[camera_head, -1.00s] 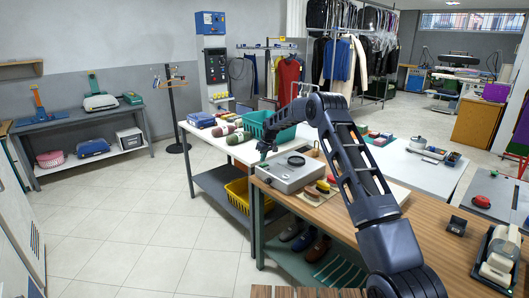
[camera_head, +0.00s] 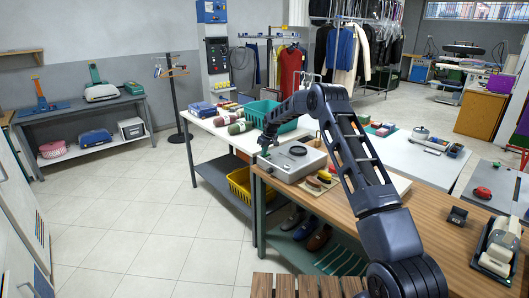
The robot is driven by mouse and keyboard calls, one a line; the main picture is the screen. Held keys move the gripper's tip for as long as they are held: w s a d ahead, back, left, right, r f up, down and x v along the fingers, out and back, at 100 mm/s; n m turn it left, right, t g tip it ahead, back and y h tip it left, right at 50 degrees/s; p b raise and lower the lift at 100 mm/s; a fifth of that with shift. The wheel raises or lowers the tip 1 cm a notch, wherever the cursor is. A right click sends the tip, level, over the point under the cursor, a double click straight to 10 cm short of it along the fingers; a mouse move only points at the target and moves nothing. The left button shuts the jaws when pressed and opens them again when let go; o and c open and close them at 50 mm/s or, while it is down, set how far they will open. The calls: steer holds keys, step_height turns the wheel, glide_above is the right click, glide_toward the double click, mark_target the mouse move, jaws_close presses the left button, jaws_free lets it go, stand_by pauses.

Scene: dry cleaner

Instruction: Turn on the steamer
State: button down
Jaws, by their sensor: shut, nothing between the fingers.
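A grey metal box with a round black part on top (camera_head: 290,165) sits at the left end of the wooden-topped table. It may be the steamer; no label is readable. My gripper (camera_head: 266,149) is at the box's far left corner, pointing down, shut and empty. A small green part shows below the fingertips; I cannot tell whether they touch it. My arm reaches across the table from the lower right and hides part of the area behind the box.
Brushes (camera_head: 316,182) lie just right of the box. A teal crate (camera_head: 259,112) and rolled cloths (camera_head: 229,117) are on the white table behind. Shoes (camera_head: 318,238) sit on the shelf below. The floor at left is clear.

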steer(key=shift+d, duration=0.1)
steer(key=shift+w+d+r, duration=0.2)
steer(key=shift+w+d, duration=0.25)
steer(key=shift+w, duration=0.05)
steer(key=shift+r, duration=0.1)
steer(key=s+r, duration=0.3)
steer(key=r, duration=1)
steer(key=shift+s+d, duration=0.15)
steer(key=shift+s, duration=0.2)
steer(key=shift+r, duration=0.1)
